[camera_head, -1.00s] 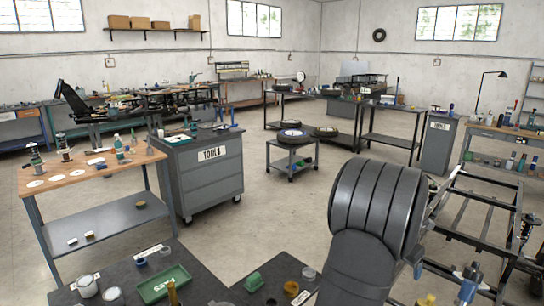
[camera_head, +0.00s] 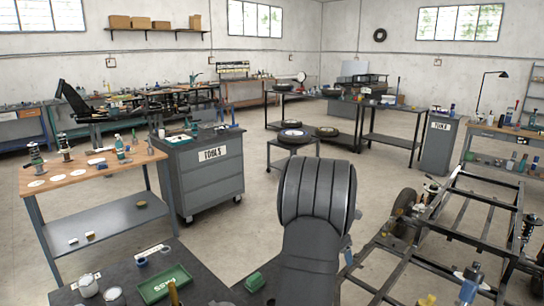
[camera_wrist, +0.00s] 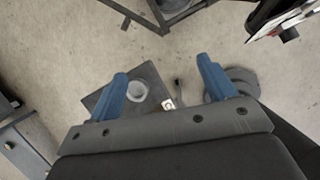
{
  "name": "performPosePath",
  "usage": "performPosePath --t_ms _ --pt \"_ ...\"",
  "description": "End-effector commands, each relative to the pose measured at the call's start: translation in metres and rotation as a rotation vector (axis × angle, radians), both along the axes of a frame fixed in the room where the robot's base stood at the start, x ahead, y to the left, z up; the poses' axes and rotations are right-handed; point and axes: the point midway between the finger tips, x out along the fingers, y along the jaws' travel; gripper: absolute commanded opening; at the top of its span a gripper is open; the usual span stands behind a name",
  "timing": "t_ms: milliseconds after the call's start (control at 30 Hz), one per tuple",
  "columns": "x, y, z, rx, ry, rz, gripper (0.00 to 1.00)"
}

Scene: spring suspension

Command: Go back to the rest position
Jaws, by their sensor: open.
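My gripper (camera_wrist: 163,85) shows in the wrist view with its two blue fingers spread apart. Nothing is between the fingers; they hang above the concrete floor. Below and beyond them is a dark flat surface with a pale round item (camera_wrist: 137,91) on it. In the head view my grey arm rises from the bottom centre and hides the gripper itself.
A vehicle frame (camera_head: 462,215) stands at the right. A wood-topped bench (camera_head: 60,185) and a grey tool cabinet (camera_head: 205,180) stand at the left. A dark table with a green tray (camera_head: 163,285) is in front. Open floor lies around the middle.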

Motion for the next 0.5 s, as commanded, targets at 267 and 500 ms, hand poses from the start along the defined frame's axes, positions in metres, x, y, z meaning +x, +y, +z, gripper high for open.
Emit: performPosePath --t_ms 267,500 --pt "0.018 0.055 -0.006 -0.010 -0.005 0.003 0.76" --pt "0.031 0.099 -0.016 -0.019 -0.010 0.002 0.76"
